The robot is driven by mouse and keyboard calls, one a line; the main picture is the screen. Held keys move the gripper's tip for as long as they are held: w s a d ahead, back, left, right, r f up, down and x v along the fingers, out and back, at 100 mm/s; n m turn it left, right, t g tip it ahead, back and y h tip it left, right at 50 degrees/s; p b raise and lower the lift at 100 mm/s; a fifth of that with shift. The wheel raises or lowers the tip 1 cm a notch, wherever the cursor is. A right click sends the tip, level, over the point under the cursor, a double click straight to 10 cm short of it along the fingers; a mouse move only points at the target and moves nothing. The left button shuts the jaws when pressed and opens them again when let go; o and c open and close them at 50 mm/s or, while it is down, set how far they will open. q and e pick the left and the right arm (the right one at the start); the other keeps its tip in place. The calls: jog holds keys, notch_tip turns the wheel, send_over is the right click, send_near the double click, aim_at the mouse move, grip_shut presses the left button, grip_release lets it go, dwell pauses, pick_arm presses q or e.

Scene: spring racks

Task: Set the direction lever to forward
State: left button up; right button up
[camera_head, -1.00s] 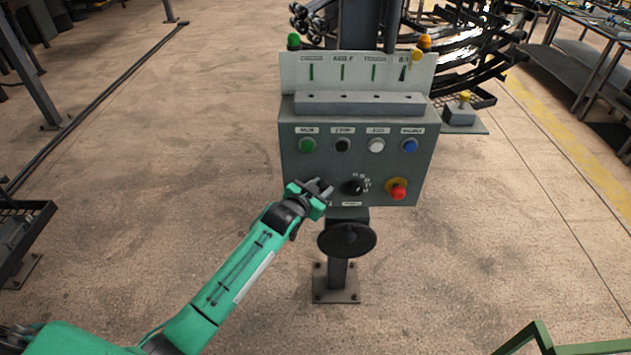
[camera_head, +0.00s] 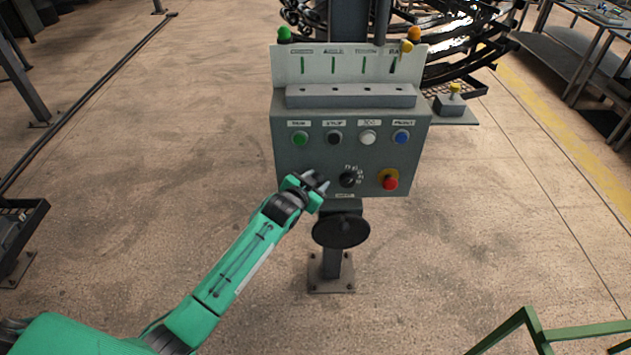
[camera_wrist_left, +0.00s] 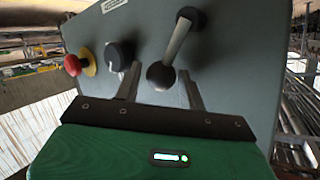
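The direction lever (camera_wrist_left: 178,42) shows in the left wrist view as a grey rod with a dark ball end, on the grey face of the control box (camera_head: 290,170). My left gripper (camera_head: 318,184) is at the lower left of this face in the head view, where it hides the lever. In the left wrist view its two fingers (camera_wrist_left: 160,88) stand apart, one on each side of the ball end, with visible gaps. I cannot tell how deep the ball sits between them. The lever's label is not readable. My right gripper is not in view.
A black selector knob (camera_head: 349,178) and a red emergency button (camera_head: 390,182) sit right of the gripper. Green, black, white and blue buttons line up above. A black handwheel (camera_head: 341,231) is below the box. A green frame (camera_head: 530,325) stands at lower right.

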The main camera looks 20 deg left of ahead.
pick_arm(q)
jog(key=shift+s, duration=0.15)
jog(key=b+v, duration=0.4)
jog(key=v, duration=0.9)
jog(key=shift+s, duration=0.25)
jog(key=shift+a, duration=0.1)
